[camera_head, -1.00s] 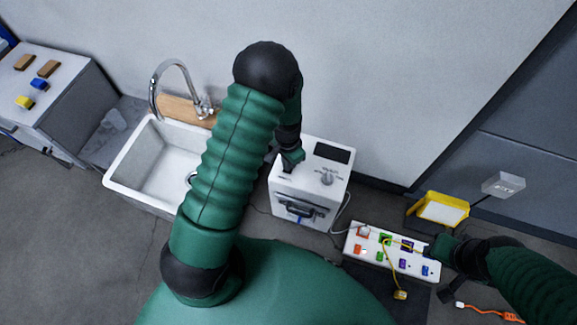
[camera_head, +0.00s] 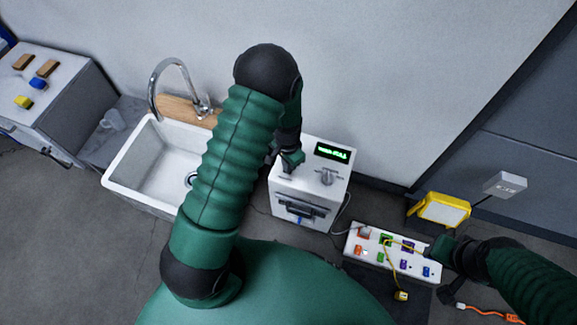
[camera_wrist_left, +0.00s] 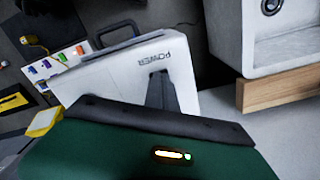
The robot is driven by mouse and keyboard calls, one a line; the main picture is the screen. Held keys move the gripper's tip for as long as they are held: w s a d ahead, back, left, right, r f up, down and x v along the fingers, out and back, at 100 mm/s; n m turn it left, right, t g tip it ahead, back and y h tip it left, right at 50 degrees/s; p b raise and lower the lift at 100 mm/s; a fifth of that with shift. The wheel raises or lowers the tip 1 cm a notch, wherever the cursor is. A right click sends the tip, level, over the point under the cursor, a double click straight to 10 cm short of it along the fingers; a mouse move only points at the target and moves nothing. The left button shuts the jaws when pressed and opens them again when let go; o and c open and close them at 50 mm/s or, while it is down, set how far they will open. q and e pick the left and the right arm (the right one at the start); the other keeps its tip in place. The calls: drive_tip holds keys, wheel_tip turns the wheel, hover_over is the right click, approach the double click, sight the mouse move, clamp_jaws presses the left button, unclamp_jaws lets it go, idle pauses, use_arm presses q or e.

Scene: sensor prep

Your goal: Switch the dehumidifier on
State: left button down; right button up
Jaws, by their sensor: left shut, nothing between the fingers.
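The dehumidifier (camera_head: 306,192) is a white box with a dark handle on its front, a knob (camera_head: 327,177) on top and a display (camera_head: 332,152) lit with green characters. It also shows in the left wrist view (camera_wrist_left: 125,72), with the word POWER on its top. My left gripper (camera_head: 288,169) is shut and empty, its fingertips at the top left of the dehumidifier, beside the POWER lettering; the fingers hide whatever lies under them. My right gripper (camera_head: 432,252) is at the right end of a white power strip (camera_head: 350,240); its fingers are too small to read.
A white sink (camera_head: 128,182) with a faucet (camera_head: 165,72) stands left of the dehumidifier. The power strip holds several coloured switches and a yellow cable. A yellow lamp (camera_head: 440,209) stands behind my right gripper. An orange cable (camera_head: 485,311) lies on the floor.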

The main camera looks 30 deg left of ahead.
use_arm(q)
wheel_tip(320, 180, up, 7)
drive_tip(key=p, duration=0.7)
drive_tip(key=shift+f, duration=0.1)
